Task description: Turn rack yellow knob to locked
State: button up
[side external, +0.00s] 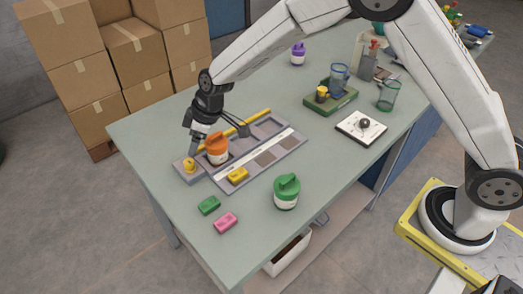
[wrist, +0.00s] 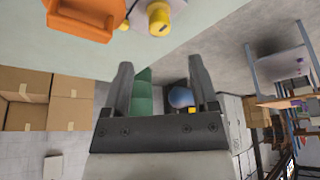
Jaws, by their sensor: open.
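The grey rack (side external: 284,151) lies on the table with a yellow bar along its back edge. The yellow knob (side external: 189,165) sits at the rack's left end, and shows at the top of the wrist view (wrist: 159,18). Its lock position cannot be read clearly. A white jar with an orange lid (side external: 217,148) stands in the rack beside the knob; its orange lid (wrist: 82,20) also shows in the wrist view. My gripper (side external: 215,137) is open over the rack's left end, close to the jar and knob. In the wrist view my gripper's fingers (wrist: 160,65) are apart with nothing between them.
A yellow block (side external: 238,175) lies on the rack's front. Green (side external: 209,205) and pink (side external: 226,222) blocks and a green-lidded jar (side external: 286,191) stand in front. A green stand (side external: 331,103) and white pad (side external: 361,128) are to the right. The table's left edge is near the knob.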

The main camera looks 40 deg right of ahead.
aim_at(189, 161)
jog(key=shift+x, duration=3.85)
grip_shut()
